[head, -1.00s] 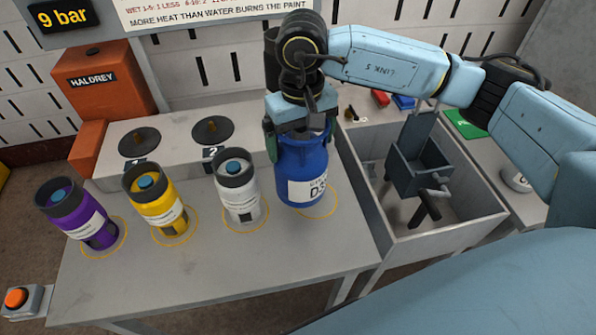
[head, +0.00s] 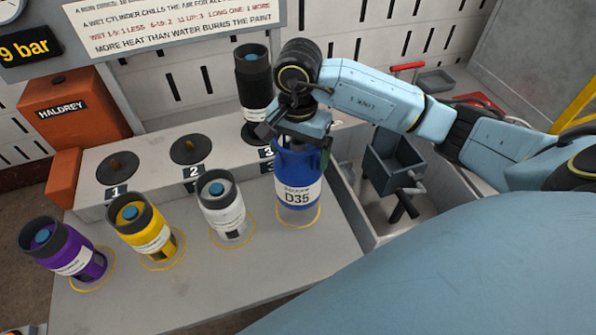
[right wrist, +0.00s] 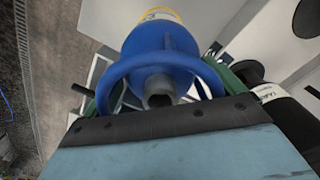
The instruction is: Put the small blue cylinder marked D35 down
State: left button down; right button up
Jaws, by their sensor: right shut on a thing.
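The blue cylinder marked D35 (head: 297,170) stands upright over a yellow ring (head: 318,214) at the right end of the table (head: 215,275). I cannot tell whether its base touches the table. My right gripper (head: 298,138) is shut on its top from above. In the right wrist view the blue cylinder (right wrist: 160,45) with its round collar lies between the green fingers of the right gripper (right wrist: 165,90). My left gripper is not in view.
White (head: 222,208), yellow (head: 143,230) and purple (head: 65,250) cylinders stand in a row to the left. Behind is a bench with stations 1 (head: 118,168) and 2 (head: 187,150), and a black cylinder (head: 254,85) at 3. A grey basin (head: 358,205) is close on the right.

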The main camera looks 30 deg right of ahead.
notch_tip(320, 180, down, 3)
jog(key=shift+w, duration=0.1)
jog(key=shift+f, duration=1.9)
jog(key=shift+f, duration=0.15)
jog(key=o, duration=1.1)
